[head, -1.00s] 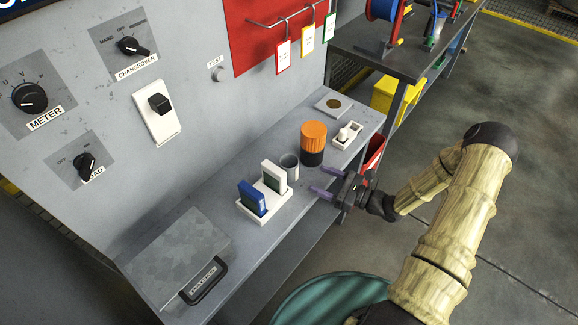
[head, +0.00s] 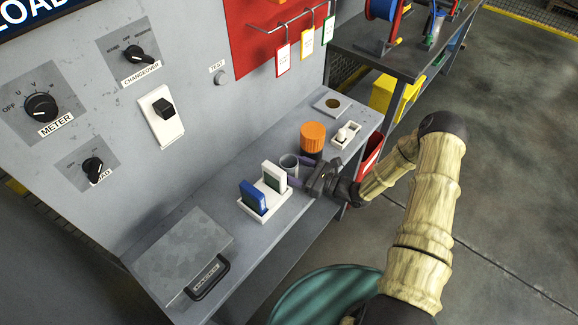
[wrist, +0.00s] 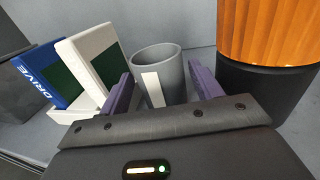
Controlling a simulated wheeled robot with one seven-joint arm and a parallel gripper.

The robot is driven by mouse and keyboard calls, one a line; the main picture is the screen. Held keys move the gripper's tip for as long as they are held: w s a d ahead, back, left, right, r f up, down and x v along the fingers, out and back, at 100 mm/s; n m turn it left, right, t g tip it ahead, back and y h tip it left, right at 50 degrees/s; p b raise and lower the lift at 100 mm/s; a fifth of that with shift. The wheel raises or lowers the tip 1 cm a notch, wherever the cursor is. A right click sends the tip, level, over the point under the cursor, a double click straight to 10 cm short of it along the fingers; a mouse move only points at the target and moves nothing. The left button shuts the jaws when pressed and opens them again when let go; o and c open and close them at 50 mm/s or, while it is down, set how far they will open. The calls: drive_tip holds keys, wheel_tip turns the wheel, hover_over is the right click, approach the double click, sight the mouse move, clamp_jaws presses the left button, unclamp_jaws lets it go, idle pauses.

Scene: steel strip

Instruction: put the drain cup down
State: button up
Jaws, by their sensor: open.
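The drain cup, a small grey cup (head: 289,161) with a pale strip on its side, stands upright on the grey shelf. In the wrist view the cup (wrist: 177,85) shows between the two purple fingers, its open rim facing up. My gripper (head: 300,170) is open, with one finger on each side of the cup's near part. A gap shows to the right of the cup, and I cannot tell whether the left finger touches it. The near lower part of the cup is hidden by my gripper.
Left of the cup, a white holder (head: 262,212) carries a blue and a white block. An orange-topped black cylinder (head: 312,137) stands close on the right. Beyond it are a small white tray (head: 346,136) and a plate with a round hole (head: 333,105). Shelf left of the holder is partly clear.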

sight(287, 165)
drive_tip(key=x, duration=0.3)
drive_tip(key=shift+r+p, duration=0.1)
drive_tip(key=shift+p, duration=0.2)
drive_tip(key=c, duration=0.8)
wheel_tip(287, 165, up, 18)
drive_tip(key=shift+f+b, duration=0.1)
drive_tip(key=shift+b, duration=1.1)
